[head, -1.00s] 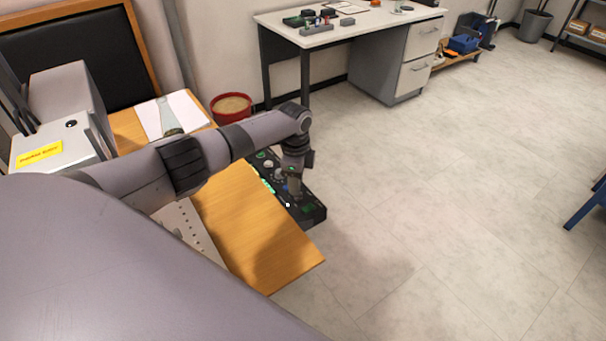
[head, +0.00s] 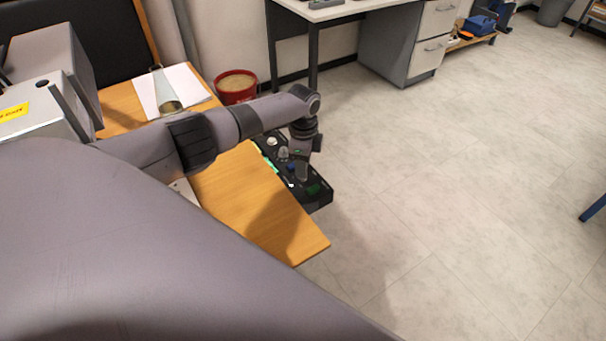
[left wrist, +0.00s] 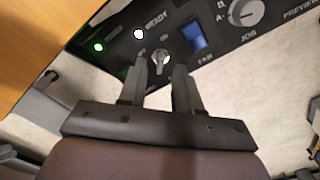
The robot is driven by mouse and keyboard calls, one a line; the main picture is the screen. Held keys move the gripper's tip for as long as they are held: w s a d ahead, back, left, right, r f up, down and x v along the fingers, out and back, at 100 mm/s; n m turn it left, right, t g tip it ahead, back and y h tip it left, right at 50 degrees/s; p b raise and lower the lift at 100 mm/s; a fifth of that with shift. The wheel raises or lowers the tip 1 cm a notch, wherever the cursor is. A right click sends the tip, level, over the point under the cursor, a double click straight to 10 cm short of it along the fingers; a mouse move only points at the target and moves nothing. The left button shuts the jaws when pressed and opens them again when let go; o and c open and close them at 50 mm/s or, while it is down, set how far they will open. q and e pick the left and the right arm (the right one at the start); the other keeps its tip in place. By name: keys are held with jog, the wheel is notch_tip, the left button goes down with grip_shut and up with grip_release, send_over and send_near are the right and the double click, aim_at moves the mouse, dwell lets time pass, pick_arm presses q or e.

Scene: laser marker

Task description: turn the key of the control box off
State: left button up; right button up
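The control box (head: 318,197) is a black panel at the right edge of the wooden table, beyond my left arm. In the left wrist view its face (left wrist: 272,32) shows a blue switch (left wrist: 196,37), a jog dial (left wrist: 246,12) and lit indicators. The key (left wrist: 160,58) is a small metallic piece in a round lock. My left gripper (left wrist: 160,68) has its two fingers apart, one on each side of the key, with gaps that look free. In the head view the left gripper (head: 302,170) is over the box. The right gripper is not seen.
The wooden table (head: 240,200) holds papers and a glass-like vessel (head: 166,92). A grey machine (head: 60,70) stands at the left. A red bucket (head: 236,88) is on the floor behind. A desk with drawers (head: 410,45) stands further back.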

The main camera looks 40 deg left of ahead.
pick_arm(q)
jog(key=shift+f+b, duration=0.45)
jog(key=shift+f, duration=0.45)
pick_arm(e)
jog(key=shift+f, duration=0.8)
pick_arm(q)
grip_shut()
